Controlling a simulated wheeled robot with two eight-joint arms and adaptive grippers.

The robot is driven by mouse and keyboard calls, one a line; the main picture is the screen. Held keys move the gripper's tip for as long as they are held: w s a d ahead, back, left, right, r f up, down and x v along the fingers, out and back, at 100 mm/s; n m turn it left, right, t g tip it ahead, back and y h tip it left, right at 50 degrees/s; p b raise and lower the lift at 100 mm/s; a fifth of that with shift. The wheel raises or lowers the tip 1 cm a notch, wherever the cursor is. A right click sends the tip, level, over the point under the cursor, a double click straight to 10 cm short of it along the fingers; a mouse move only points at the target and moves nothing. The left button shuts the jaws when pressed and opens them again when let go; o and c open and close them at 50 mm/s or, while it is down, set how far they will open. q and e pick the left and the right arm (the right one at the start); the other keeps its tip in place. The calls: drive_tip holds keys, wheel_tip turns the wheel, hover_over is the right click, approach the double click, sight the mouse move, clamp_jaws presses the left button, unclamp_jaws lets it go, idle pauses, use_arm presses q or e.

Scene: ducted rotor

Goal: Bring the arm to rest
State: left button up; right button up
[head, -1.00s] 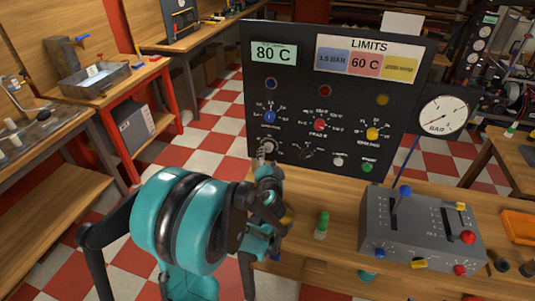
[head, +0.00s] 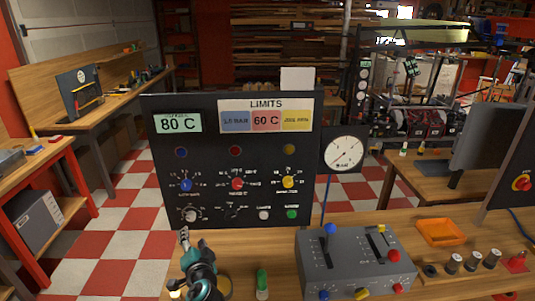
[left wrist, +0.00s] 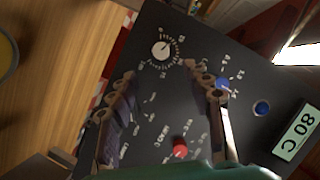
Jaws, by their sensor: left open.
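My left gripper (head: 184,237) is at the bottom of the head view, in front of the lower left of a black control panel (head: 205,140). In the left wrist view its two fingers (left wrist: 168,88) are spread apart with nothing between them. A silver-white knob (left wrist: 160,50) with a dial scale lies beyond the fingertips; it shows in the head view (head: 190,215) just above the gripper. A blue knob (left wrist: 222,83) is partly behind one finger, and a red knob (left wrist: 180,148) is lower in the wrist view. My right gripper is not in view.
A grey lever box (head: 355,260) stands right of my arm on the wooden bench, with a green-capped item (head: 262,283) between. A round gauge (head: 344,152) stands beside the panel. An orange tray (head: 440,232) and several small cylinders lie further right.

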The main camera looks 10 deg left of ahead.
use_arm(q)
drive_tip(key=s+d+f+n+g+h, duration=0.1)
drive_tip(key=s+d+n+g+h, duration=0.1)
drive_tip(key=s+d, duration=0.5)
drive_tip(key=s+d+f+n+g+h, duration=0.1)
drive_tip(key=s+d+n+g+h, duration=0.1)
drive_tip(key=s+d+h, duration=0.4)
drive_tip(key=s+d+g, duration=0.1)
drive_tip(key=s+d, duration=0.1)
drive_tip(key=s, duration=0.3)
drive_tip(key=shift+s+f+g, duration=0.3)
drive_tip(key=shift+s+g, duration=0.1)
